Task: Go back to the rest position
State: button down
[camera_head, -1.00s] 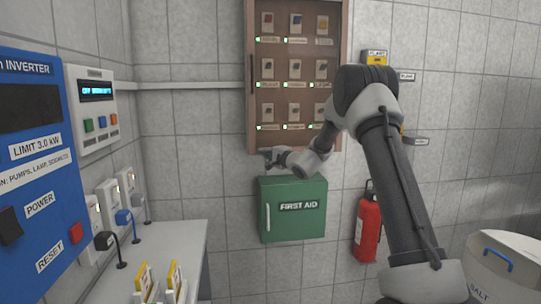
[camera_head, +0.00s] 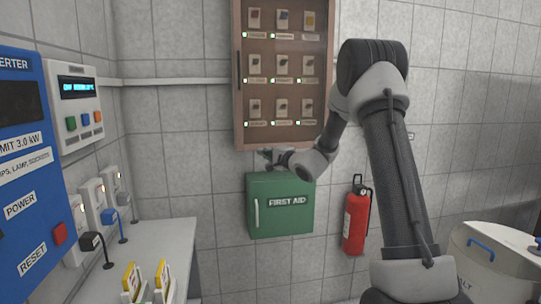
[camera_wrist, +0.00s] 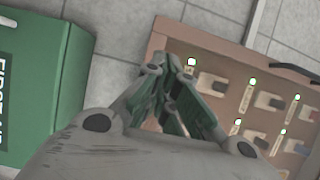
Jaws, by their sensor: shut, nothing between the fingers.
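My gripper (camera_head: 268,156) is at the end of my folded arm, in front of the wall just above the green first aid box (camera_head: 280,205) and below the brown key cabinet (camera_head: 238,120). In the wrist view my gripper (camera_wrist: 172,68) has its fingertips together with nothing held. The first aid box (camera_wrist: 45,80) shows at the left of the wrist view and the cabinet (camera_wrist: 190,35) at the right. I see no contact with either.
A blue inverter panel (camera_head: 18,160) and a white controller (camera_head: 80,105) are on the left wall. Below them is a white counter (camera_head: 165,240) with yellow-topped items. A red fire extinguisher (camera_head: 356,220) hangs right of the box. A salt container (camera_head: 490,260) stands at lower right.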

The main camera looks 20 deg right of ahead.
jog(key=s+a+f+n+g+y, duration=0.1)
jog(key=s+a+f+n+g, duration=0.2)
jog(key=s, duration=0.7)
jog(key=s+a+f+n+g+y, duration=0.15)
jog(key=s+f+g, duration=0.3)
jog(key=s, duration=0.45)
jog(key=s+a+f+n+g+y, duration=0.1)
jog(key=s+a+f+g+y, duration=0.3)
jog(key=s, duration=0.6)
jog(key=s+d+r+n+g+h, duration=0.2)
jog(key=s+d+h, duration=0.2)
jog(key=s, duration=0.4)
jog(key=s+d+r+n+g+h, duration=0.25)
jog(key=s+d+h, duration=0.2)
jog(key=s, duration=0.45)
jog(key=s+d+r+n+t+h, duration=0.3)
jog(key=s+d+r+n, duration=0.1)
jog(key=s+r, duration=0.2)
jog(key=shift+s+r+n, duration=0.15)
jog(key=shift+r+n, duration=0.15)
